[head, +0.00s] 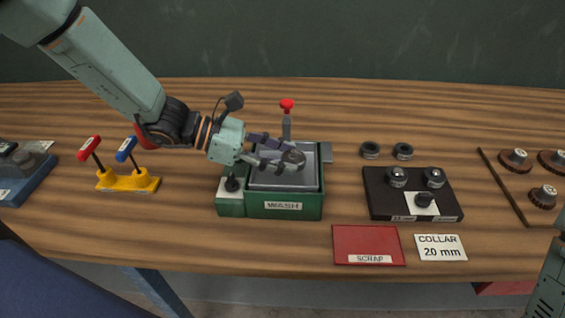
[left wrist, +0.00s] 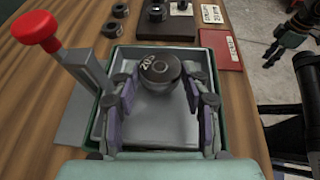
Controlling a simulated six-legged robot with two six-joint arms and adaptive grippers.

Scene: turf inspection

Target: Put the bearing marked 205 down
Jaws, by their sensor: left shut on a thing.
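My left gripper (head: 283,158) is shut on a dark round bearing (head: 294,157), over the grey basin of the green wash station (head: 272,208). In the left wrist view the bearing (left wrist: 160,72) sits between the fingertips of my left gripper (left wrist: 160,78), with a white marking on its face that looks like 205. Whether its underside touches the basin floor is hard to tell. My right gripper (left wrist: 288,45) shows small and dark at the right of the left wrist view; its jaws are unclear.
A red-knobbed lever (head: 287,110) stands behind the wash station. Two dark rings (head: 371,150) and a black block (head: 385,205) with bearings are to the right. A red scrap mat (head: 368,240) and a collar card (head: 440,247) lie in front. A yellow switch base (head: 128,181) is left.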

